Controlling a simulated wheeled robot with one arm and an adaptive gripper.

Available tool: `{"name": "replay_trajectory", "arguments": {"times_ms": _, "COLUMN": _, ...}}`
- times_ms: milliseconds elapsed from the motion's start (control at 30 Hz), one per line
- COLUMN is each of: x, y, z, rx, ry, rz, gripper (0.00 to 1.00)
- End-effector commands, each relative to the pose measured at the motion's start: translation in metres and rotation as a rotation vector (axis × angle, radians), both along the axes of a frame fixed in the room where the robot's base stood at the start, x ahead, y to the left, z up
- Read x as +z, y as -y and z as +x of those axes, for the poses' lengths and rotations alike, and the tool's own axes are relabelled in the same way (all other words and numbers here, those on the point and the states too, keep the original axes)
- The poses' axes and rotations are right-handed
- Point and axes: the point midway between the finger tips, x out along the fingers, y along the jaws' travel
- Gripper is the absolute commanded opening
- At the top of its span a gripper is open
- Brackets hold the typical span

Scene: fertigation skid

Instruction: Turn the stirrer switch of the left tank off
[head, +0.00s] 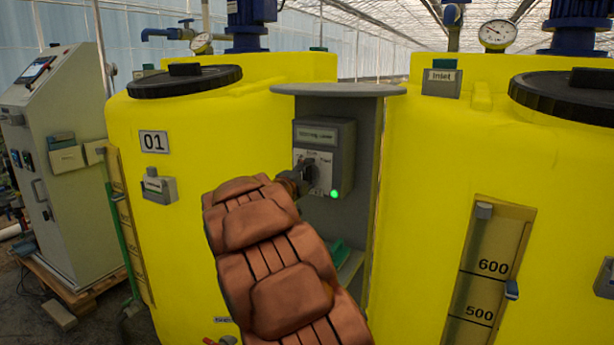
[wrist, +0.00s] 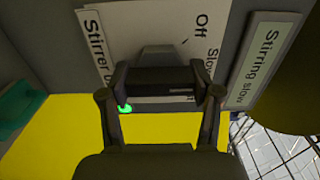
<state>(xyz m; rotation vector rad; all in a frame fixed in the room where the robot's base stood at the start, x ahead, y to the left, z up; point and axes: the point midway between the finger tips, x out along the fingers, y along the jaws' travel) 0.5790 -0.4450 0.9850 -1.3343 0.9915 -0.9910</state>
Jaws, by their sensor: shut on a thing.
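The grey stirrer switch box (head: 343,140) is mounted on a grey panel between the two yellow tanks, beside tank 01 (head: 250,130). My gripper (head: 300,181) is at the lower left of its face, shut on the rotary switch knob, which it mostly hides in the head view. In the wrist view my gripper (wrist: 163,82) spans the knob (wrist: 165,52) in front of a white plate with "Off" and "Slow" markings. The display (wrist: 262,60) reads "Stirring slow". A green lamp (head: 334,194) is lit, also visible in the wrist view (wrist: 125,108).
The right yellow tank (head: 420,190) stands close beside the panel, with a level gauge (head: 487,270). A grey shelf-like cover (head: 340,89) juts out above the switch box. A control cabinet (head: 60,170) stands at the far left.

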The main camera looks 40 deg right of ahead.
Motion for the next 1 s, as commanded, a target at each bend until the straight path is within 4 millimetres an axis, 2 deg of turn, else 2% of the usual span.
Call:
{"name": "replay_trajectory", "arguments": {"times_ms": 367, "x": 0.0028, "y": -0.0004, "z": 0.0001, "rx": 0.0, "ry": -0.103, "rz": -0.027, "gripper": 0.28}}
{"name": "replay_trajectory", "arguments": {"times_ms": 1000, "x": 0.0043, "y": -0.0008, "z": 0.0007, "rx": 0.003, "ry": -0.591, "rz": -0.174, "gripper": 0.28}}
